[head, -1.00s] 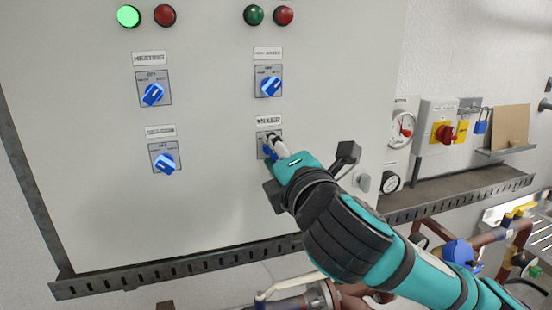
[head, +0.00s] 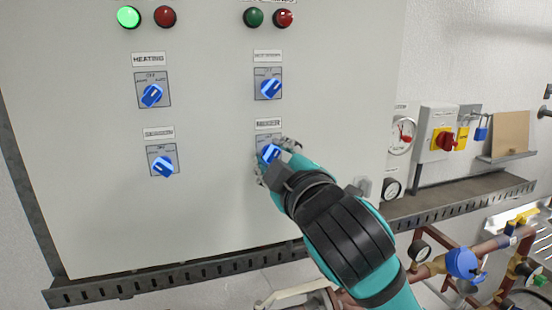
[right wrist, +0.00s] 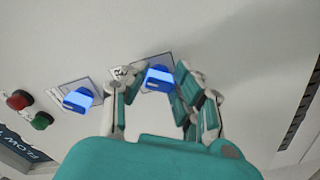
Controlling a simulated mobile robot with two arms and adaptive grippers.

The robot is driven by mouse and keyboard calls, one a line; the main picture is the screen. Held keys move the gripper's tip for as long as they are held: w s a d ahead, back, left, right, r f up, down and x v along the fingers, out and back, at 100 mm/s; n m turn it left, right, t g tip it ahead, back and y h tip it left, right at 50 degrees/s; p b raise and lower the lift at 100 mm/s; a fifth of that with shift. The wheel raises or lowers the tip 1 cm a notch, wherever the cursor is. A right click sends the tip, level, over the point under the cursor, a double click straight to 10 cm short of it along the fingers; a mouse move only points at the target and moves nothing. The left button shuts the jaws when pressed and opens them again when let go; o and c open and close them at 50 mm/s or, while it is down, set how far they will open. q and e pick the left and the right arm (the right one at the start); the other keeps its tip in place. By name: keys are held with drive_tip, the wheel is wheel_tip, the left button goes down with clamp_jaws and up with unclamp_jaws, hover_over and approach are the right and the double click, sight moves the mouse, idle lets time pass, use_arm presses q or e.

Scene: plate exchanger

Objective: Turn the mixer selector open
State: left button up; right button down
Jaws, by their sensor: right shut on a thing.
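The mixer selector is a blue knob (head: 268,153) on a grey plate under the MIXER label (head: 268,124), at the lower right of the panel. My right gripper (head: 275,158) is at this knob, with one finger at its upper right and one at its lower left. My left gripper is not in view.
Other blue selectors are close by: one above (head: 270,88), the HEATING one (head: 152,95) and one at lower left (head: 163,166). A slotted rail (head: 190,273) runs below the panel. Pipes with a blue-capped valve (head: 463,263) stand at lower right.

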drive_tip(key=shift+f+m, duration=0.1)
drive_tip(key=shift+m, duration=1)
drive_tip(key=c, duration=1)
unclamp_jaws()
drive_tip(key=shift+c, duration=0.2)
drive_tip(key=v, duration=0.7)
drive_tip(key=shift+s, duration=0.25)
